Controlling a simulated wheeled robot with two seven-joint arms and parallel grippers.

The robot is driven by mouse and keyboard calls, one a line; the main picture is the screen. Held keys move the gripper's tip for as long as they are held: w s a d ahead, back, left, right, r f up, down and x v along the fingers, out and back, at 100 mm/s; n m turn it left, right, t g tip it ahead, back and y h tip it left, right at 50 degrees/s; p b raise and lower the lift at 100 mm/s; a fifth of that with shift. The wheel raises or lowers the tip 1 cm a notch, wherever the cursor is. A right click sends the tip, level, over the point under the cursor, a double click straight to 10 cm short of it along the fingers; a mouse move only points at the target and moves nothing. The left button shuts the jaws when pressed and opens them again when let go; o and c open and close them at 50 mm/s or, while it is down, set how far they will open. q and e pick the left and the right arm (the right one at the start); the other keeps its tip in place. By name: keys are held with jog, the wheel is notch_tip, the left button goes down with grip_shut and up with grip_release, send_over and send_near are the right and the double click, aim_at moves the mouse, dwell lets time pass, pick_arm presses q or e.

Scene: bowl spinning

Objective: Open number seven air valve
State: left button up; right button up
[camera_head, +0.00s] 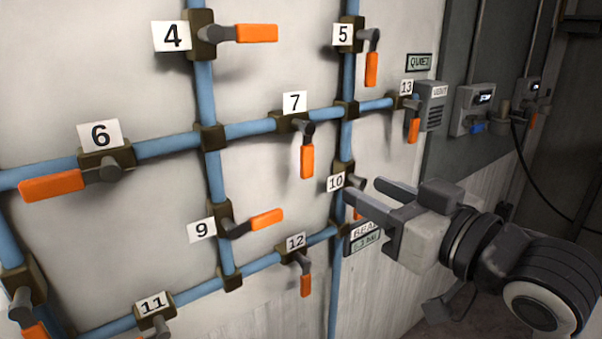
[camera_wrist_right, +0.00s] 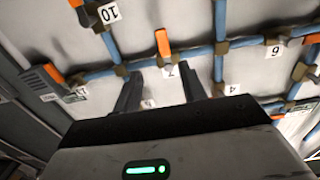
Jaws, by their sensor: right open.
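The number seven valve (camera_head: 292,123) sits on a horizontal blue pipe under its white "7" label (camera_head: 295,103). Its orange handle (camera_head: 307,161) hangs straight down, across the pipe. My right gripper (camera_head: 361,190) is open and empty, to the right of and below this handle in the head view, with its fingers pointing left toward the panel. In the right wrist view, the "7" label (camera_wrist_right: 169,71) and orange handle (camera_wrist_right: 162,42) appear beyond and roughly between the two spread fingers (camera_wrist_right: 161,78). The fingers do not appear to touch the handle. My left gripper is out of view.
Valve ten (camera_head: 344,178) is partly hidden behind my right fingers. Valve thirteen (camera_head: 413,130) is right of valve seven, valve twelve (camera_head: 305,285) below, and valve nine (camera_head: 265,220) lower left. A grey vent box (camera_head: 433,108) is at the pipe's right end.

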aim_at(309, 157)
pick_arm(q)
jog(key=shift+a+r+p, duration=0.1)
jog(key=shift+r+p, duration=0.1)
jog(key=shift+p, duration=0.5)
pick_arm(e)
jog(key=x, duration=1)
jog(key=r+x, duration=0.1)
jog(key=x, duration=0.4)
jog(key=shift+a, duration=0.5)
